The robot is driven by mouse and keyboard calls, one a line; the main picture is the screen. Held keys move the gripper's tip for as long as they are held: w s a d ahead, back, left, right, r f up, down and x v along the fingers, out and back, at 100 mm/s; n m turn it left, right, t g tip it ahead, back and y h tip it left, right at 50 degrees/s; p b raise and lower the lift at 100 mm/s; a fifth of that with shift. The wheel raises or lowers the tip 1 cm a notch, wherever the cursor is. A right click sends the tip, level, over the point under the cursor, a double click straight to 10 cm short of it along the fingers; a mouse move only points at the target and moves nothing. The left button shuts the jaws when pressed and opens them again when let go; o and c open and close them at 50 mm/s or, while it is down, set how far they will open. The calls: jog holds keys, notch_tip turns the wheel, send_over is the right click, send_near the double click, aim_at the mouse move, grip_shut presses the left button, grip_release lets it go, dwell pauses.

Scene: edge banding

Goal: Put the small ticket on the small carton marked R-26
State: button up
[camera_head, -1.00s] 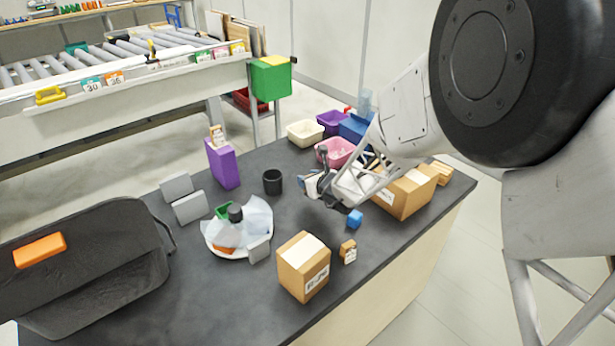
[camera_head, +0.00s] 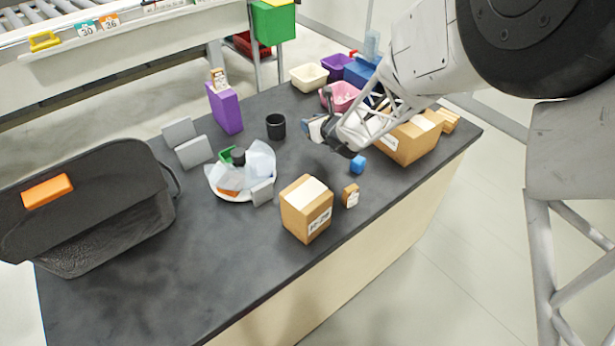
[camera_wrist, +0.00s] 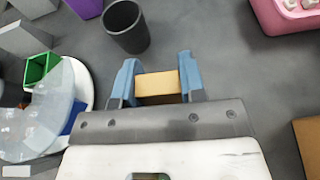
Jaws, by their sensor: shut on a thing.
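My gripper (camera_head: 317,128) is above the table, right of the black cup. In the wrist view its blue fingers (camera_wrist: 157,82) are shut on a small tan piece (camera_wrist: 157,84); I see no print on it and cannot tell if it is the ticket. A brown carton (camera_head: 307,212) with a pale top patch and a printed front label stands near the table's front edge. A tiny carton (camera_head: 350,196) with a white label stands right of it. Another small labelled carton (camera_head: 219,79) is on top of the purple box (camera_head: 225,108). I cannot read R-26 on any label.
A black cup (camera_head: 276,127), a white plate (camera_head: 222,192) with clear wrap, grey blocks (camera_head: 194,152) and a black bag (camera_head: 90,205) are to the left.

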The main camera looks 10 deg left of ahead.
jog(key=s+d+r, duration=0.2)
jog(key=s+r, duration=0.4)
jog(key=s, duration=0.5)
jog(key=s+d+r, duration=0.2)
jog(key=s+r, duration=0.5)
jog(key=s, duration=0.4)
jog(key=s+d, duration=0.2)
jog(key=s, duration=0.8)
jog(key=s+d, duration=0.2)
jog(key=s, duration=0.8)
jog(key=shift+d+f+n+g+y, duration=0.3)
jog(key=shift+d+f+n+y, duration=0.1)
send_over(304, 191)
jog(key=shift+f, duration=0.7)
jog(key=shift+f, duration=0.1)
jog(key=shift+f, duration=1.65)
jog(key=shift+f, duration=0.15)
